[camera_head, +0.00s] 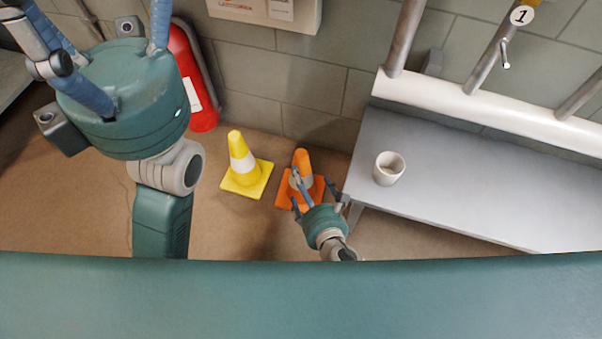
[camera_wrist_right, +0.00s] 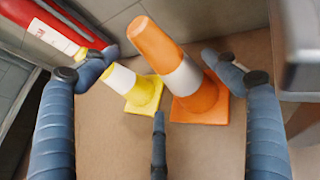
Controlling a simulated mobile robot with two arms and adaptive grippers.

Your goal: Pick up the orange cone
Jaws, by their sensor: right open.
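The orange cone (camera_head: 302,157), with a white band and a square orange base, stands upright on the floor near the wall. My right gripper (camera_head: 312,193) overlaps the lower part of the cone in the head view and hides some of its band and base. In the right wrist view the cone (camera_wrist_right: 181,77) shows between the spread fingers of the right gripper (camera_wrist_right: 160,75). The gripper is open and empty, with no clear contact. My left gripper (camera_head: 125,95) is large at the upper left, far from the cone, with its fingertips cut off by the frame.
A yellow cone (camera_head: 244,165) stands close to the left of the orange one. A grey bench (camera_head: 450,180) bearing a white cup (camera_head: 389,168) is close on the right. A red extinguisher (camera_head: 203,112) stands by the wall. Bare floor lies in front of the cones.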

